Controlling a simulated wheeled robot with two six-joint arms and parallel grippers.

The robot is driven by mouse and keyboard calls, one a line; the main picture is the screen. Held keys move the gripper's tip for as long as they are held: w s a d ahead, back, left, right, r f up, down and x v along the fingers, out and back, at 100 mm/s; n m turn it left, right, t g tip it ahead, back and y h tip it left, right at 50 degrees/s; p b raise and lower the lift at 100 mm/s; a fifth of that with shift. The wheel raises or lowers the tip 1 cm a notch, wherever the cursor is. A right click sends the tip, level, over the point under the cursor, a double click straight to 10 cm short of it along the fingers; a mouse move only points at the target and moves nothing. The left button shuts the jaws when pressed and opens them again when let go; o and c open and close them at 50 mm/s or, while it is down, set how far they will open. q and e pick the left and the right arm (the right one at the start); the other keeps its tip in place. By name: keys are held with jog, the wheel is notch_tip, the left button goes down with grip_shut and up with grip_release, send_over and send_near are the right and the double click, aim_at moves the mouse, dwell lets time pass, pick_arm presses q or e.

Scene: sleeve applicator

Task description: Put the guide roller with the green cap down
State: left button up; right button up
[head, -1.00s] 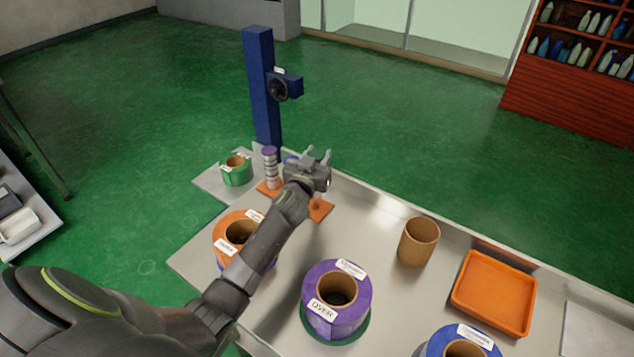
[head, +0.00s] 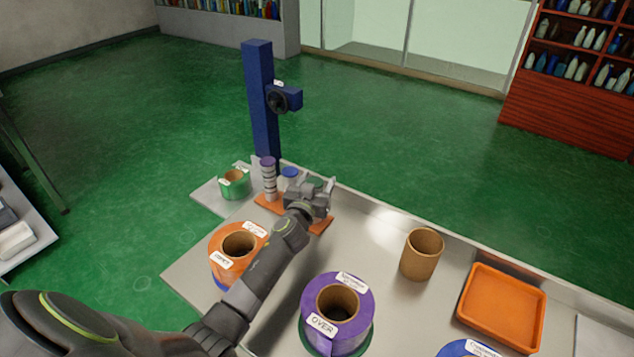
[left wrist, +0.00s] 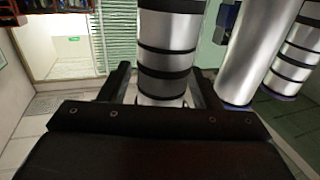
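The guide roller with the green cap (head: 316,183) stands between the fingers of my left gripper (head: 318,184) over the orange base, its cap just showing in the head view. In the left wrist view it is a silver roller with black bands (left wrist: 168,45). The fingers of my left gripper (left wrist: 160,80) stand on both sides of it with narrow gaps, so the gripper looks open. The roller's foot is hidden behind my gripper. My right gripper is not in view.
A purple-capped banded roller (head: 269,180) and a blue-capped roller (head: 290,174) stand close to the left on the orange base (head: 322,225). A blue post (head: 262,105) rises behind. Orange (head: 226,262), purple (head: 356,300) and green rolls (head: 236,191), a cardboard core (head: 421,262) and an orange tray (head: 468,318) stand around.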

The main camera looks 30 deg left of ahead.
pick_arm(q)
jog(key=shift+s+d, duration=0.1)
jog(key=shift+s, duration=0.45)
jog(key=s+d, duration=0.1)
jog(key=s, duration=0.9)
jog(key=shift+s+d+p, duration=0.25)
jog(key=shift+s+p, duration=0.1)
jog(key=shift+s, duration=0.05)
jog(key=shift+f, duration=0.1)
